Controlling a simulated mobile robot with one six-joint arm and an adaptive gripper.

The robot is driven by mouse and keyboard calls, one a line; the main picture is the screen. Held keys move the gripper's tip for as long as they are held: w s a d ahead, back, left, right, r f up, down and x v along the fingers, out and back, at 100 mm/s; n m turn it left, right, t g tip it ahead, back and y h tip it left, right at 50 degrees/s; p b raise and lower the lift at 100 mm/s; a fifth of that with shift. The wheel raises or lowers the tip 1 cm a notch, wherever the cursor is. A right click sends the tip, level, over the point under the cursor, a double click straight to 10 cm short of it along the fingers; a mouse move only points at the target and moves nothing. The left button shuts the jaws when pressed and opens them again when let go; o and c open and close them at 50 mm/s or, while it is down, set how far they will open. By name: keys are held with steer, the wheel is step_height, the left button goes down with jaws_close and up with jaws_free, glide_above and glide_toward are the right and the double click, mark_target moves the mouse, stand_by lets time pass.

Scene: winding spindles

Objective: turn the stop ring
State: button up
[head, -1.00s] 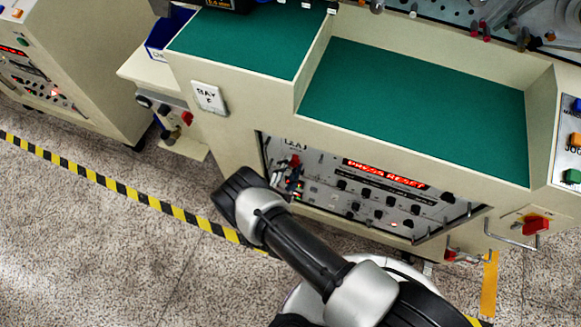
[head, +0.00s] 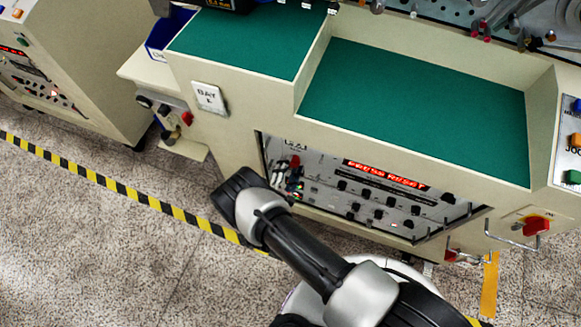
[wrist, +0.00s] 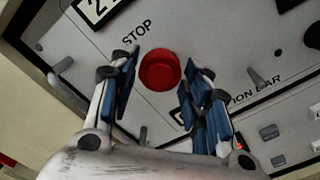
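The stop ring (wrist: 160,70) is a round red part below the printed word STOP on a pale panel. In the wrist view it stands just beyond and between the fingertips of my gripper (wrist: 157,80). The blue-padded fingers are spread apart, one on each side of it. I cannot tell whether either pad touches it. In the head view the red part (head: 295,160) is small at the panel's upper left, and my gripper (head: 292,184) is in front of the panel, partly hidden by my arm.
The panel (head: 375,195) is recessed in a cream cabinet and carries a red lit display (head: 386,175) and several black knobs. Small levers (wrist: 257,77) stick out near the ring. A green worktop (head: 415,110) lies above. A red switch (head: 535,226) and handle are at right.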

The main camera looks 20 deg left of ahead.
steer(key=shift+o, duration=1.2)
steer(key=shift+s, duration=0.1)
steer(key=s, duration=1.1)
steer(key=shift+s+a, duration=0.4)
steer(key=shift+a, duration=0.05)
